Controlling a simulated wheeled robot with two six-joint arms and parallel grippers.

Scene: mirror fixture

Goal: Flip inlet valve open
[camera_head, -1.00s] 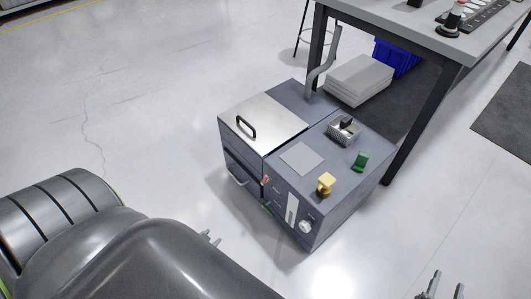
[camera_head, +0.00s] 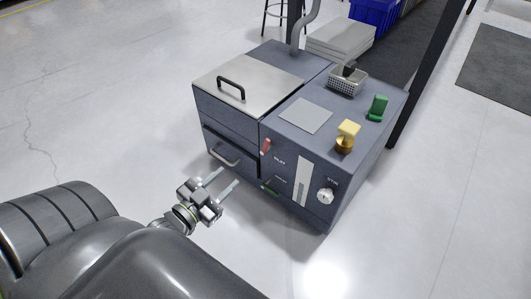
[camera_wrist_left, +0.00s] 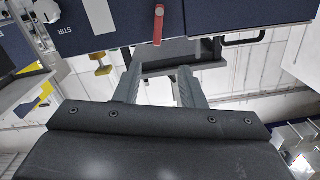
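The inlet valve's red lever (camera_head: 266,146) is on the front face of the grey machine (camera_head: 230,132), left of the "INLET" label. In the left wrist view the red lever (camera_wrist_left: 158,25) hangs centred beyond the fingertips. My left gripper (camera_head: 230,176) is open and empty, in front of the machine, below and left of the lever and apart from it. Its two spread fingers also show in the left wrist view (camera_wrist_left: 158,70). My right gripper is out of view.
A drawer handle (camera_head: 225,156) is close to my left fingers. A white gauge strip (camera_head: 301,180) and a round dial (camera_head: 325,196) are to the right. A wire basket (camera_head: 347,82) stands on top.

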